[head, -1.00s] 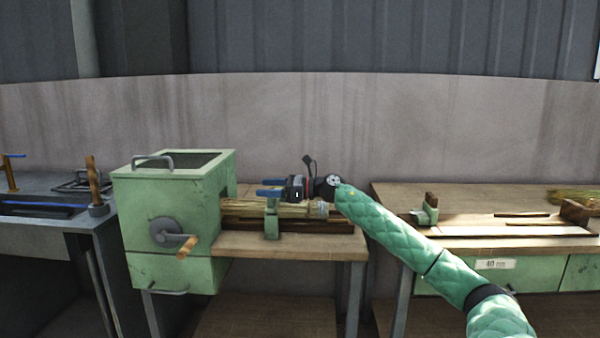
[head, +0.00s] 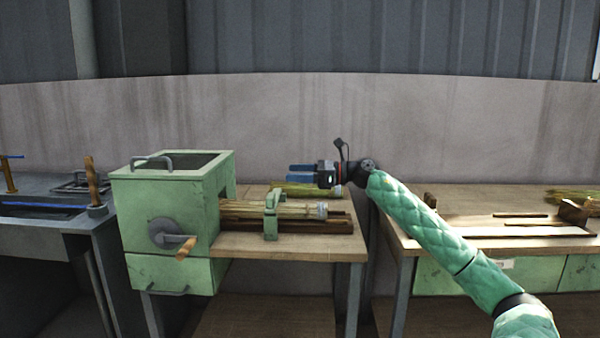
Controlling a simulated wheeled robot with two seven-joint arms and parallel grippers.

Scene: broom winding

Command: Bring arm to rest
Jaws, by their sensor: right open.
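My right arm (head: 435,232), in a green quilted sleeve, reaches in from the lower right. My right gripper (head: 300,174) has blue fingers pointing left; it is open and empty. It hangs in the air above the right part of the middle bench, near the straw bundle. A broom straw bundle (head: 305,210) lies level, with its left end in the green winding machine (head: 165,205) and a green clamp (head: 271,214) around it. More straw (head: 300,189) lies on the bench behind, partly hidden by the gripper. My left gripper is not in view.
The winding machine has a side crank (head: 172,239) and stands on the middle bench (head: 290,245). A right bench (head: 460,233) holds a wooden fixture and straw. A dark metal bench (head: 45,220) stands at the left. A narrow gap separates the middle and right benches.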

